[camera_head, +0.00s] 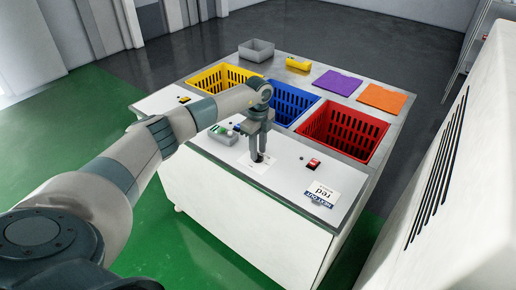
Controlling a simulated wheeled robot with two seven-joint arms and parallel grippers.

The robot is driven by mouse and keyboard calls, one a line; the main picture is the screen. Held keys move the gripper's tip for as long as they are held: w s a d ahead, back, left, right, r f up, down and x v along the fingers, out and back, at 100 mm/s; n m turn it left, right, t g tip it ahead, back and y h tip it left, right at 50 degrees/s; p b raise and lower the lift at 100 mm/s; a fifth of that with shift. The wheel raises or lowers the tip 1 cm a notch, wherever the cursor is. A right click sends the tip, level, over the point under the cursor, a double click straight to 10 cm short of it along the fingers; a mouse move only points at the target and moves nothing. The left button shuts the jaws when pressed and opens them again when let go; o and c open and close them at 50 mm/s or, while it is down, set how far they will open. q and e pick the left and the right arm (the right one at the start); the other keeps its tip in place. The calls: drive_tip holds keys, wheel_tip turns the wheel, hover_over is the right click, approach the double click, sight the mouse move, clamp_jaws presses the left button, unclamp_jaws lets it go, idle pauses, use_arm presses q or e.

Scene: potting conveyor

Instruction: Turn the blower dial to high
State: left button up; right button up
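My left gripper (259,152) points straight down at the white worktop, over a pale square plate (255,166). A small dark piece (260,158) shows at its fingertips; it may be the blower dial, but the fingers cover most of it and no setting can be read. Whether the fingers are closed on it cannot be told. My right gripper is not in view.
Yellow (221,69), blue (291,90) and red (341,121) crates sit behind the worktop. A small tray (222,133) is left of the gripper. A white slotted housing (455,190) stands at right.

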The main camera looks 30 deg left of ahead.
use_arm(q)
drive_tip(key=shift+f, duration=0.35)
clamp_jaws()
